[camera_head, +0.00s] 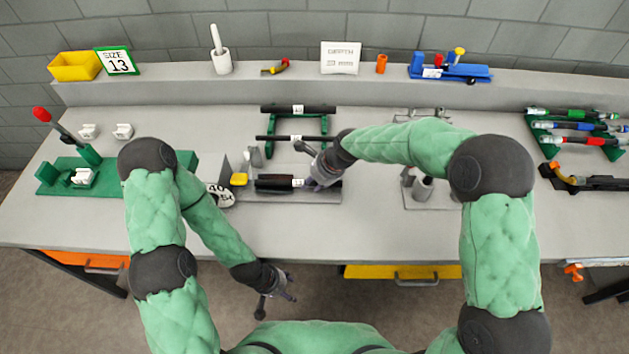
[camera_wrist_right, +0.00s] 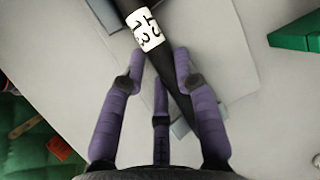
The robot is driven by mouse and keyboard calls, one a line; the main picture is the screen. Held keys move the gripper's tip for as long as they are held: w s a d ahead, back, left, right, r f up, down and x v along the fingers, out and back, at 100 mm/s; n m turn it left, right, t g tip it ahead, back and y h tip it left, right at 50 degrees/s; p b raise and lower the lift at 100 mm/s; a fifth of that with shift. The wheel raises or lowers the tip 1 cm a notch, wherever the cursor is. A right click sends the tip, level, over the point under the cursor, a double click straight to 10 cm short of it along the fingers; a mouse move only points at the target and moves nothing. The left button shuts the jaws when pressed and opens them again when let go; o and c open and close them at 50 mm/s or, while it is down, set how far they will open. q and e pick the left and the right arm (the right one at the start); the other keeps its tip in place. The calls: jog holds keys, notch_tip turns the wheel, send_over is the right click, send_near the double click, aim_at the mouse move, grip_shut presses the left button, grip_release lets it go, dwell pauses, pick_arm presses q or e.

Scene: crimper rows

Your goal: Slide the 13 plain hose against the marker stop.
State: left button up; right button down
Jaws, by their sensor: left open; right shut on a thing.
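The black 13 hose (camera_head: 272,182) lies left to right on a grey fixture plate (camera_head: 328,194) in the head view. Its white label (camera_wrist_right: 149,28) reads 13 in the right wrist view. My right gripper (camera_head: 316,183) is shut on the hose near its right end; the hose runs between the fingers (camera_wrist_right: 157,72). A small yellow-topped piece (camera_head: 239,179) stands by the hose's left end; I cannot tell if this is the marker stop or if the hose touches it. My left gripper (camera_head: 277,293) is open and empty in front of the table.
A green rack (camera_head: 324,124) behind the fixture holds two more dark labelled hoses. A round dial marked 40 (camera_head: 221,195) is left of the fixture. A grey station (camera_head: 428,193) stands to the right. A SIZE 13 sign (camera_head: 117,61) stands on the back shelf.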

jog(key=shift+a+p, duration=0.55)
jog(key=shift+a, duration=0.7)
jog(key=c, duration=0.9)
grip_release()
jog(key=shift+o, duration=0.2)
jog(key=v, duration=1.2)
